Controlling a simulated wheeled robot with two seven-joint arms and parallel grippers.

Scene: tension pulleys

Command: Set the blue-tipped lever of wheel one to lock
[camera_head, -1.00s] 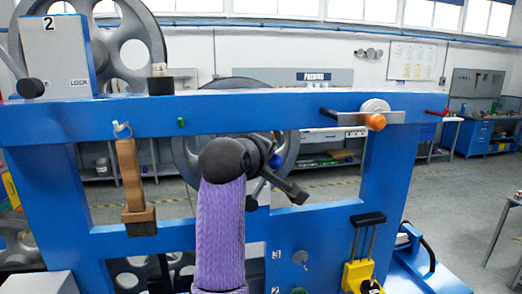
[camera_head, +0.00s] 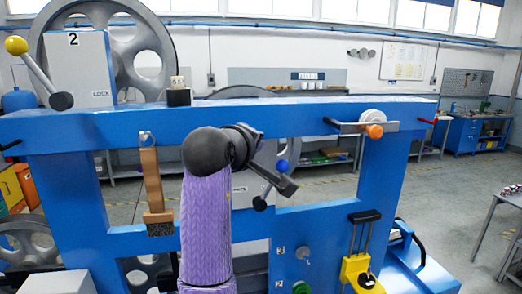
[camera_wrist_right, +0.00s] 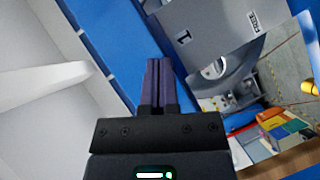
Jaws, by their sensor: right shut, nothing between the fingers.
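The lever of wheel one has a blue ball tip (camera_head: 281,166) and a dark round hub (camera_head: 260,203) below left of it in the head view. It slants up and to the right, partly hidden behind my right gripper. My right gripper (camera_head: 288,187) is shut and empty, just in front of the lever; I cannot tell whether they touch. A LOCK label (camera_head: 239,189) shows left of the hub. In the right wrist view, the closed purple fingers (camera_wrist_right: 154,84) lie near the grey box marked 1 (camera_wrist_right: 205,30), with a FREE label (camera_wrist_right: 252,20). My left gripper is not in view.
The blue frame's top beam (camera_head: 285,111) runs across in front of wheel one (camera_head: 290,148). Wheel two's box (camera_head: 75,65) has a yellow-tipped lever (camera_head: 16,45). A wooden-handled tool (camera_head: 153,180) hangs from the beam. An orange knob (camera_head: 375,131) is at right.

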